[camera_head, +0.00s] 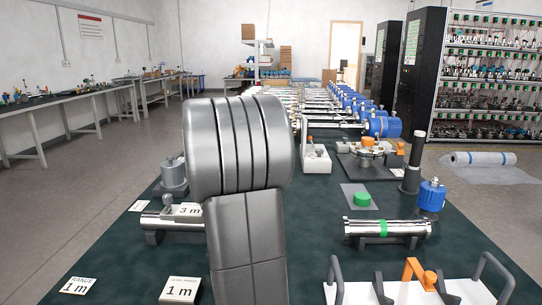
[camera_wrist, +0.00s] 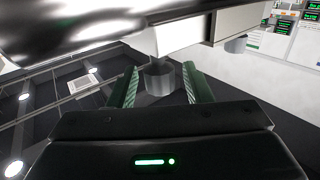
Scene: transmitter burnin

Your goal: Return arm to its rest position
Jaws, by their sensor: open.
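My arm (camera_head: 245,150) stands large and grey in the middle of the head view, above the dark green bench (camera_head: 108,262), and hides part of it. My gripper (camera_wrist: 160,82) does not show in the head view. In the wrist view its two green-lined fingers are apart. A grey cylindrical part (camera_wrist: 159,78) shows between and beyond the fingers; I cannot tell how far off it is, and nothing appears gripped. A large blurred metal shape (camera_wrist: 70,25) fills the top left of the wrist view, close to the camera.
On the bench right of my arm are a steel cylinder with a green band (camera_head: 405,229), a green cap (camera_head: 362,199), a blue-topped part (camera_head: 431,195) and a white tray with handles (camera_head: 455,290). Label blocks (camera_head: 180,289) and a steel tube (camera_head: 160,220) lie left.

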